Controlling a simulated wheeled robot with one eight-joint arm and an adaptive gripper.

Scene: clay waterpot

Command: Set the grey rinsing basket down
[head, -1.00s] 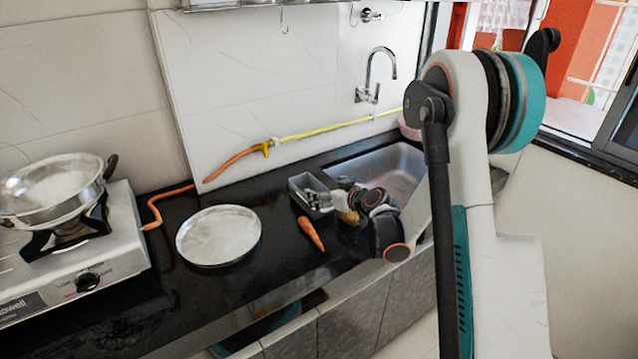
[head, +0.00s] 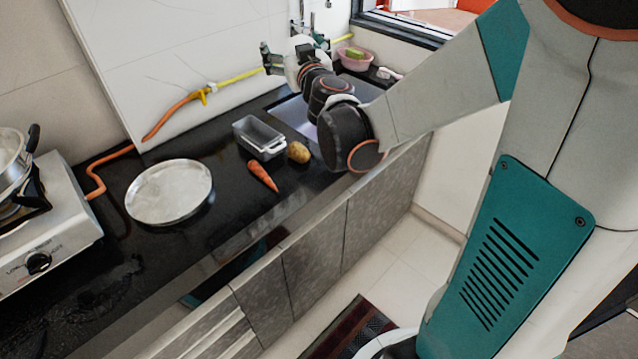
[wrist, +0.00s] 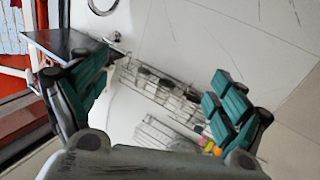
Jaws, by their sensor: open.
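The grey rinsing basket (head: 259,134), a small rectangular tub with a handle at its near end, sits upright on the black counter (head: 225,228), left of the sink. Nothing is holding it. My gripper (head: 268,58) is up and behind the basket, near the wall and clear of it. In the wrist view my gripper (wrist: 160,98) has its teal-padded fingers spread wide with nothing between them. The basket is not in the wrist view.
A carrot (head: 262,176) and a potato (head: 299,152) lie just in front of the basket. A round metal plate (head: 169,192) is to the left, then the stove (head: 50,225). The sink (head: 292,112) is partly hidden by my arm. A pink bowl (head: 355,59) stands beyond.

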